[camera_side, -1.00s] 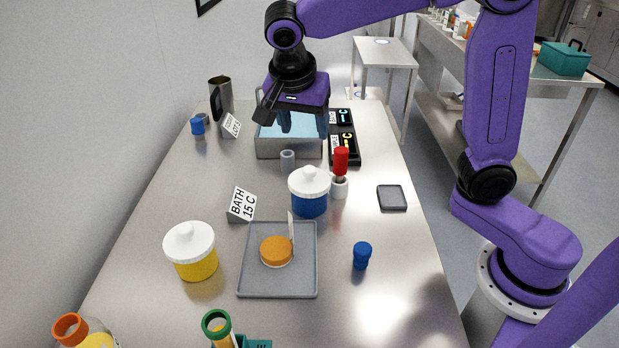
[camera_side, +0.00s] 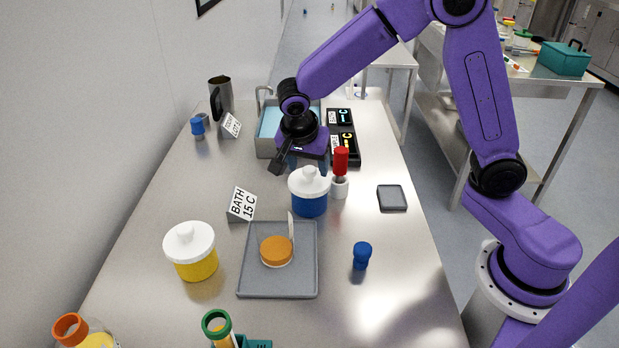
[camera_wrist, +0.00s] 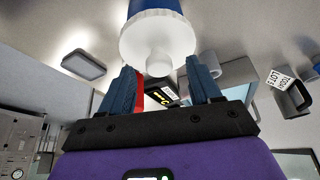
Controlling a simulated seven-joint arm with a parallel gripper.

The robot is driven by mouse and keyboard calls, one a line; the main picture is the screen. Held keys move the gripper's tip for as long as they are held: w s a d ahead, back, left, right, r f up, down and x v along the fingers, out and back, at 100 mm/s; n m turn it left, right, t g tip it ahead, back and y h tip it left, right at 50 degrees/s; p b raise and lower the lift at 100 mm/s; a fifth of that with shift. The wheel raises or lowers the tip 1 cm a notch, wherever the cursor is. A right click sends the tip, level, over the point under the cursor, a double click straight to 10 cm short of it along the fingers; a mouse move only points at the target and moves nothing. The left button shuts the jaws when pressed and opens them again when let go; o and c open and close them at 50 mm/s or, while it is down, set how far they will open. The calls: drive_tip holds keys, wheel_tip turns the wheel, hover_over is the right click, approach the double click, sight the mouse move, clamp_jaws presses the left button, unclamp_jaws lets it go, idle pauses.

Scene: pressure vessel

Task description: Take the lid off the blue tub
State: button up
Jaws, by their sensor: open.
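The blue tub (camera_side: 309,204) stands upright on the bench with its white knobbed lid (camera_side: 309,182) on. In the wrist view the lid (camera_wrist: 150,35) fills the top middle, its knob (camera_wrist: 158,62) facing my gripper, with a strip of the blue tub (camera_wrist: 155,4) beyond. My gripper (camera_side: 309,168) is open and empty, just behind and above the lid in the side view. In the wrist view my gripper's blue fingertips (camera_wrist: 163,72) lie either side of the knob's line, apart from it. Whether the knob is between them in depth I cannot tell.
A grey tray (camera_side: 255,285) with an orange-topped dish and a yellow tub (camera_side: 197,265) are in front. Bench right of centre is mostly clear.

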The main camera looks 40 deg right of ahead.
drive_tip(key=shift+x, duration=0.9)
drive_tip(key=c, duration=1.1)
drive_tip(key=shift+r, duration=0.1)
